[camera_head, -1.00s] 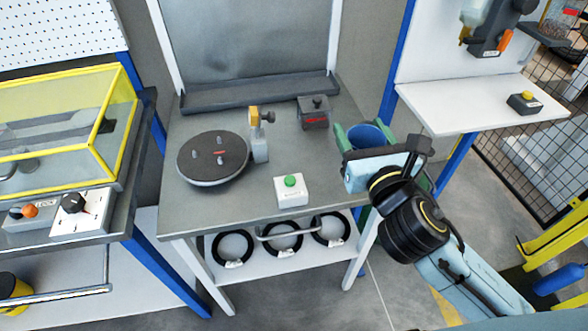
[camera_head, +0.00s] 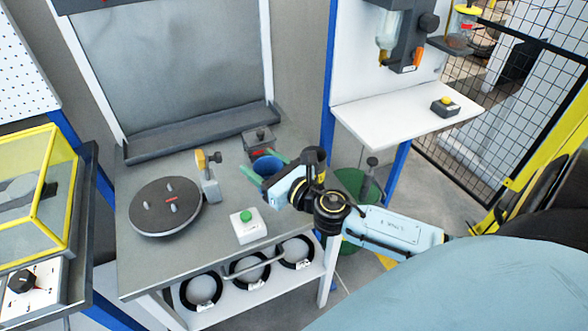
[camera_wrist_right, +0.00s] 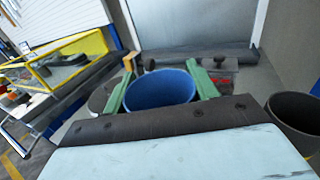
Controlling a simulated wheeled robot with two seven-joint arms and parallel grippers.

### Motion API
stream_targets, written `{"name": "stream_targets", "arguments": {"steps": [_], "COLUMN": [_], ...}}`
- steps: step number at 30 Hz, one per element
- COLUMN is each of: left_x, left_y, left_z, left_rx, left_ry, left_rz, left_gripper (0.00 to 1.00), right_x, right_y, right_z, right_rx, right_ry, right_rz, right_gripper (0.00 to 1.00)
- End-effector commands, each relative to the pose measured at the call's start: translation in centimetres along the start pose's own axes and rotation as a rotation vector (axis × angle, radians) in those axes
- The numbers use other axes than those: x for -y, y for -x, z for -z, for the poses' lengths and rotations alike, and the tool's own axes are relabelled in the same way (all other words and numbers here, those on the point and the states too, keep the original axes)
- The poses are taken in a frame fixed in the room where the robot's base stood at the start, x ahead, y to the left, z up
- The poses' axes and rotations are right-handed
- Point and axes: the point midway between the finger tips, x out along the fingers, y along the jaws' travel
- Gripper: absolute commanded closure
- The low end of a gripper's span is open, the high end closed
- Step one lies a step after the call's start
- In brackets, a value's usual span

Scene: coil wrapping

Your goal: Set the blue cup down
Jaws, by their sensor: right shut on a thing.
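The blue cup (camera_head: 268,165) is between the green fingers of my right gripper (camera_head: 263,170), which is shut on it. In the head view it appears over the right part of the grey table (camera_head: 140,262). The right wrist view shows its open rim (camera_wrist_right: 160,88) upright between the two green fingers. The cup's base is hidden, so I cannot tell whether it touches the table. My left gripper is not in view.
A black round turntable (camera_head: 165,206), a small clamp post (camera_head: 209,180), a white box with a green button (camera_head: 248,225) and a dark box (camera_head: 259,140) stand on the table. A green bin (camera_head: 352,183) is beside it. Black coils (camera_head: 201,288) hang below.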

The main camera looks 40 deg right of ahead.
Motion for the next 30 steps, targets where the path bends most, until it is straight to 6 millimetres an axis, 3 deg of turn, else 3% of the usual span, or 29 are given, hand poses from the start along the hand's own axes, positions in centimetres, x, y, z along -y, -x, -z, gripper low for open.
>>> {"name": "stream_targets", "arguments": {"steps": [5,13,23,30], "left_x": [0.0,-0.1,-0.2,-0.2], "left_y": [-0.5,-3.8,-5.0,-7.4], "left_z": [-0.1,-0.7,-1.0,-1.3], "left_rx": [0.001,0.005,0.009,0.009], "left_ry": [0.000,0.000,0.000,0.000], "left_rz": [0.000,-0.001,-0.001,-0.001], "left_gripper": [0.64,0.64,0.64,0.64], "right_x": [0.4,0.4,0.4,0.4], "right_y": [0.0,0.0,0.0,0.0], "right_z": [1.4,5.9,7.5,10.3], "right_rx": [0.000,0.000,0.001,0.000], "right_ry": [-0.004,-0.004,-0.002,-0.002], "right_rz": [-0.009,-0.010,-0.010,-0.009], "right_gripper": [0.68,0.68,0.68,0.68]}}
